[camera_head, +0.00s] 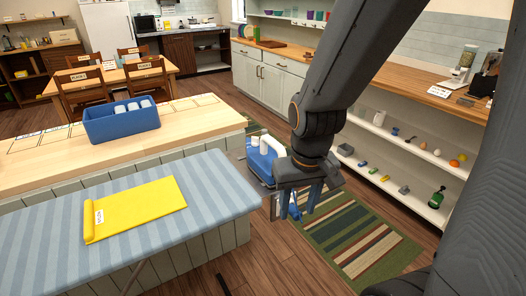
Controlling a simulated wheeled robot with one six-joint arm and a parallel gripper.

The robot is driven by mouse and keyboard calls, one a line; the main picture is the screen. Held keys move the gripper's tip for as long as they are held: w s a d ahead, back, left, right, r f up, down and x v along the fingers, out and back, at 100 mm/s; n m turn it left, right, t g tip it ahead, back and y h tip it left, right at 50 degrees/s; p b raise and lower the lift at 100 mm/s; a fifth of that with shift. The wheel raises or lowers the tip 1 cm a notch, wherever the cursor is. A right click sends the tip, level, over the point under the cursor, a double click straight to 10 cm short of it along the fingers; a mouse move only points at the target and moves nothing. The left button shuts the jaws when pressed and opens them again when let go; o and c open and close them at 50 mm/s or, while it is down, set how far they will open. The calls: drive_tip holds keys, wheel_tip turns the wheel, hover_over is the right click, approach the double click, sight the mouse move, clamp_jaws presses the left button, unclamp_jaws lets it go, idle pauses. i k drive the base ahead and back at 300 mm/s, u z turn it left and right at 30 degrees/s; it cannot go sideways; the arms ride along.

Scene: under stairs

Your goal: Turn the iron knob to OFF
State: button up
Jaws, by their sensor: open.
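A blue and white object (262,158), which looks like the iron, is just off the right end of the striped ironing board (215,187). My gripper (303,202) is in front of it and to its right, pointing down with its blue fingers apart. The gripper covers part of the iron. I cannot make out the knob or its marks. I cannot tell whether the gripper touches the iron.
A yellow folded cloth (140,207) lies on the board. Behind it is a wooden counter (190,119) with a blue bin (120,122). A striped rug (365,240) lies on the floor at right, by white shelves (400,150) with small items. Bare floor (290,260) shows in front.

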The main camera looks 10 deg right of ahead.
sight(255, 140)
drive_tip(key=u, duration=0.25)
drive_tip(key=k, duration=0.35)
drive_tip(key=z, duration=0.9)
drive_tip(key=i, duration=1.25)
drive_tip(key=u, duration=0.4)
